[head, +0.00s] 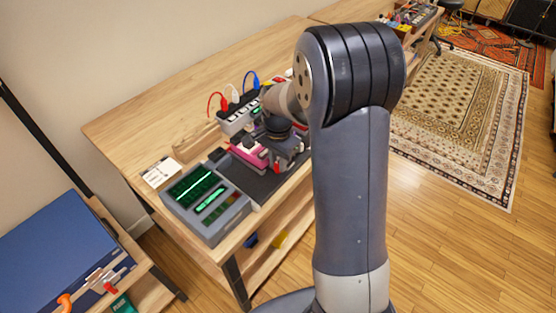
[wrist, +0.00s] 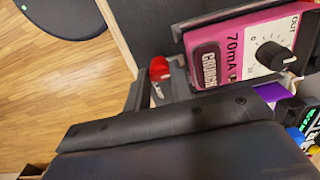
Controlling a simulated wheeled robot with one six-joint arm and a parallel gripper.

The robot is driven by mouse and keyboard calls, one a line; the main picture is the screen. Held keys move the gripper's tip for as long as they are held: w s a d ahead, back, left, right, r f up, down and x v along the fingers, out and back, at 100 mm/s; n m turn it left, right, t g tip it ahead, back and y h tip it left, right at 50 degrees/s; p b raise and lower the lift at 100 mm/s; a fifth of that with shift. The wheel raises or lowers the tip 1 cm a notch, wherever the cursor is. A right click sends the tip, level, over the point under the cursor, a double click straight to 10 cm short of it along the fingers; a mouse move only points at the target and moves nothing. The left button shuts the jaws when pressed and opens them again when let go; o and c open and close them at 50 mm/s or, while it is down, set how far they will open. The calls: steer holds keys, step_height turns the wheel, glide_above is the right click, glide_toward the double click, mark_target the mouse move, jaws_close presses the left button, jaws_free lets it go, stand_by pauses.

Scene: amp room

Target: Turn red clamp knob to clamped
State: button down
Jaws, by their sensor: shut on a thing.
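The red clamp knob (wrist: 160,68) shows in the wrist view beside the pink pedal (wrist: 210,55). My gripper (wrist: 158,86) is shut on the knob, with a finger on either side of it; its body hides the lower part of that view. In the head view my gripper (head: 283,158) is low over the front edge of the dark mat, and a small red bit of the knob (head: 277,168) shows at its tips. The pink pedal (head: 246,152) is just left of the gripper. The knob's exact angle cannot be told.
A grey device with green screens (head: 206,203) stands on the bench (head: 140,125) to the left. A power strip (head: 236,121) with red, white and blue cables is behind. My arm hides the bench's right part. Wooden floor (wrist: 50,80) lies beyond the edge.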

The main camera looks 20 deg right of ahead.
steer(key=c, duration=1.2)
jaws_free()
steer(key=shift+c, duration=0.2)
